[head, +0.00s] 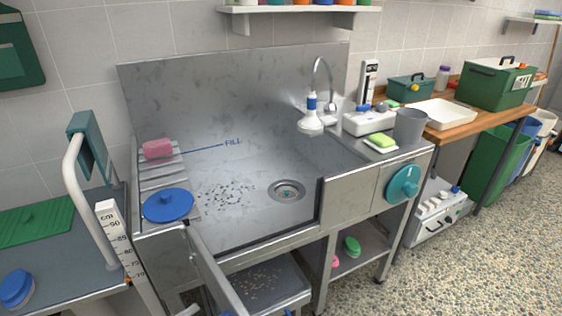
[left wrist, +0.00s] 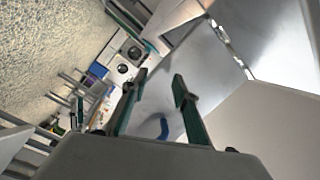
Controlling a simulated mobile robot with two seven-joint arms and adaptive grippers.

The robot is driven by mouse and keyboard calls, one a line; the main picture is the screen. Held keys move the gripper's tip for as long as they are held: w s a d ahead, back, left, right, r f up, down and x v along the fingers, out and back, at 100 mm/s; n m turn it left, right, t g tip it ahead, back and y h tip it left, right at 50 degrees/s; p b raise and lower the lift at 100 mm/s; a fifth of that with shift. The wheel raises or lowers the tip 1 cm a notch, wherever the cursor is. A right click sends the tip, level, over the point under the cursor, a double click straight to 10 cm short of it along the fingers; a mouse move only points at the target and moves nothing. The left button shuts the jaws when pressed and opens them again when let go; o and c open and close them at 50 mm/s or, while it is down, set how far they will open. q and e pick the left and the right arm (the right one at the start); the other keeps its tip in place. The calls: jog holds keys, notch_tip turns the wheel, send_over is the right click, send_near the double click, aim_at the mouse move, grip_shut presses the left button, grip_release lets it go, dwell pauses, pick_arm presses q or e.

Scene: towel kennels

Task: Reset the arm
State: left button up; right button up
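My left gripper (left wrist: 157,82) shows only in the left wrist view. Its two dark green fingers stand well apart, with a grey metal surface beyond them and nothing clearly held. A small blue curved thing (left wrist: 163,128) shows between the finger bases; I cannot tell what it is or how far off. My right gripper is in neither view. In the head view a white bent post (head: 75,190) with a teal piece (head: 90,148) on top stands at the left, beside an upright cm scale (head: 112,235). I cannot tell whether this post is the arm of the task.
A steel tub (head: 240,215) with a drain (head: 287,190) fills the middle. A pink block (head: 157,149) and a blue disc (head: 168,204) lie at its left. A tap (head: 322,75) and grey cup (head: 409,127) stand at its right. The speckled floor (head: 450,275) at the right front is clear.

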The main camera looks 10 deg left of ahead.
pick_arm(q)
jog(key=s+d+f+n+g+y+p, duration=0.3)
jog(key=s+f+n+y, duration=0.4)
jog(key=n, duration=0.8)
jog(key=d+f+g+y, duration=0.1)
jog(key=d, duration=0.1)
jog(key=shift+d+f+y+p, duration=0.15)
jog(key=shift+d+y+p, duration=0.15)
jog(key=shift+y, duration=0.1)
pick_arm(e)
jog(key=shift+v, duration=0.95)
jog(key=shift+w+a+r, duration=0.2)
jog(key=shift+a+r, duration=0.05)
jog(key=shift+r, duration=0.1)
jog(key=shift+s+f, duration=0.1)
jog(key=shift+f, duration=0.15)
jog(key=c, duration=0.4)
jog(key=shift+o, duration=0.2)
